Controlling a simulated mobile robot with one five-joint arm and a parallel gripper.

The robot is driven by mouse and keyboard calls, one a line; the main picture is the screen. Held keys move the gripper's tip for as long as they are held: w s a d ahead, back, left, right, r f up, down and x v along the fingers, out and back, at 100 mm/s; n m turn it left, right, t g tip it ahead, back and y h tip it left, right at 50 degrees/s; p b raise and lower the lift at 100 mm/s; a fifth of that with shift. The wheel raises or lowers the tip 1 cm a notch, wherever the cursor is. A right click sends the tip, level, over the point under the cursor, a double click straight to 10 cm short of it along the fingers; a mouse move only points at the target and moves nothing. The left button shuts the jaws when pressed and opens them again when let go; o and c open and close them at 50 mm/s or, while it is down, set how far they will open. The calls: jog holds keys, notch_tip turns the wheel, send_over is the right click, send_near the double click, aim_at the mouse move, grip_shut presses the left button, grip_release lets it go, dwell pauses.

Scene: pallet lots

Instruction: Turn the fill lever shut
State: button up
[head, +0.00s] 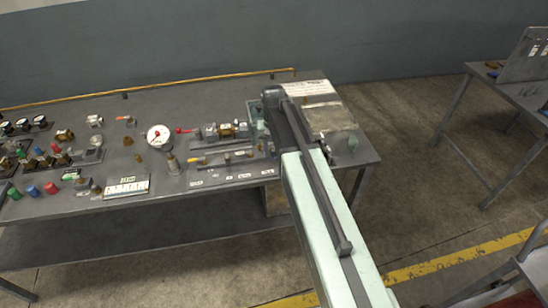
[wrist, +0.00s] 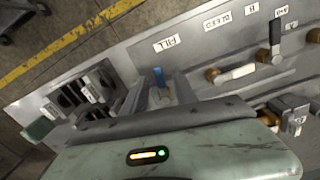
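In the wrist view, the fill lever (wrist: 159,76) is a short blue handle on a brass valve, just beside an upside-down label reading FILL (wrist: 166,43). A second label (wrist: 217,20), seemingly CLOSED, lies to its right. My gripper (wrist: 158,92) is open, with one dark finger on each side of the blue lever. I cannot tell whether either finger touches it. In the head view, my arm reaches over the right part of the bench (head: 215,95), and my gripper (head: 263,117) is low over its top. I cannot make out the fill lever there.
A white-handled valve (wrist: 236,73) and a black-handled valve (wrist: 275,38) stand to the right in the wrist view. Black switch-like parts (wrist: 75,93) stand left. The head view shows a round gauge (head: 158,135) and a red-handled valve (head: 184,131) left of my arm.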

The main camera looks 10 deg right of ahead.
grip_shut()
jog(key=shift+d, duration=0.2)
jog(key=shift+a, duration=0.2)
jog(key=shift+w+a+m, duration=0.15)
jog(key=shift+a+m, duration=0.25)
jog(key=shift+m, duration=0.8)
jog(key=m, duration=0.1)
jog(key=a+m, duration=0.1)
jog(key=m, duration=0.1)
jog(key=w+m, duration=0.1)
jog(key=m, duration=0.1)
jog(key=shift+a, duration=0.25)
jog(key=m, duration=0.1)
jog(key=w+m, duration=0.1)
jog(key=m, duration=0.2)
jog(key=shift+w+a+m, duration=0.25)
jog(key=shift+a+m, duration=0.1)
jog(key=shift+m, duration=0.05)
jog(key=shift+w+a+m, duration=0.1)
jog(key=shift+w+m, duration=0.2)
jog(key=shift+m, duration=0.6)
jog(key=shift+w+m, duration=0.25)
jog(key=shift+m, duration=0.65)
